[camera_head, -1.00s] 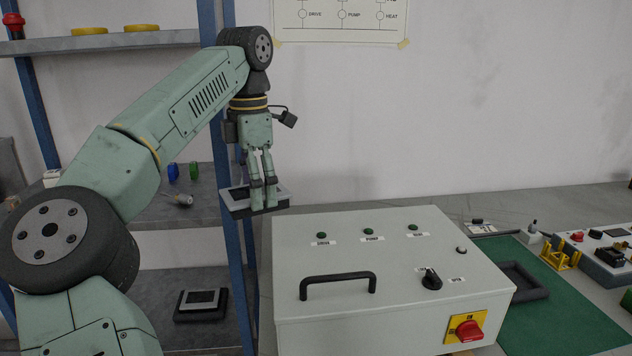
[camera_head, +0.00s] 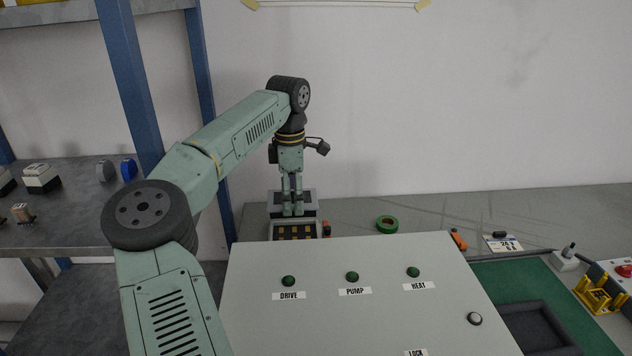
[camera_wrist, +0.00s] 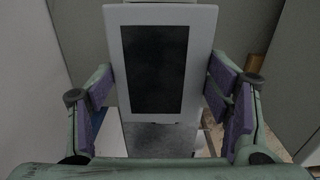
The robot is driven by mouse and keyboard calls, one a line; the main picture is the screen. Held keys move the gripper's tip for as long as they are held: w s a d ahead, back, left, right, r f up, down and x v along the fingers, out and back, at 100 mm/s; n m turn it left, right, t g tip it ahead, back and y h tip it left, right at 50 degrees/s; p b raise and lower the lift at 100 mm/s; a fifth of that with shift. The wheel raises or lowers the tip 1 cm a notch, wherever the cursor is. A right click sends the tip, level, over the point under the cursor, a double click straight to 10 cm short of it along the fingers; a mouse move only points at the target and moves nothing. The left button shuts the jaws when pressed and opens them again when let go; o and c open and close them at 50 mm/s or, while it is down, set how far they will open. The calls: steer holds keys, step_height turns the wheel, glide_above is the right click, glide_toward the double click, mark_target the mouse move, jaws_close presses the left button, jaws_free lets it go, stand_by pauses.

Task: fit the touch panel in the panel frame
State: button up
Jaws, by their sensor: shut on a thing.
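My gripper (camera_head: 293,210) is shut on the touch panel (camera_head: 308,197), a pale-rimmed slab with a dark screen. It is held in the air behind the cabinet, near the bench's left end. In the wrist view the touch panel (camera_wrist: 153,68) stands between the purple-padded fingers (camera_wrist: 165,105), its dark screen facing the camera. The panel frame is probably the dark, raised-rim rectangle (camera_head: 538,328) on the green mat at the right; it is partly cut by the cabinet edge. The panel is far from it.
A grey cabinet (camera_head: 350,258) with green lamps fills the front. Behind it stand a tray of yellowish parts (camera_head: 270,232), a green tape ring (camera_head: 387,224) and an orange tool (camera_head: 458,239). A yellow stand (camera_head: 602,296) is at the right. A blue shelf post (camera_head: 133,75) rises at left.

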steer(key=shift+w+d+f, duration=0.1)
steer(key=shift+w+f, duration=0.05)
steer(key=shift+f, duration=0.8)
glide_above(295, 234)
steer(key=shift+f, duration=2.2)
steer(key=shift+f+b, duration=0.4)
steer(key=shift+f, duration=0.85)
steer(key=o, duration=1.5)
steer(key=shift+o, duration=0.2)
steer(key=shift+r, duration=0.1)
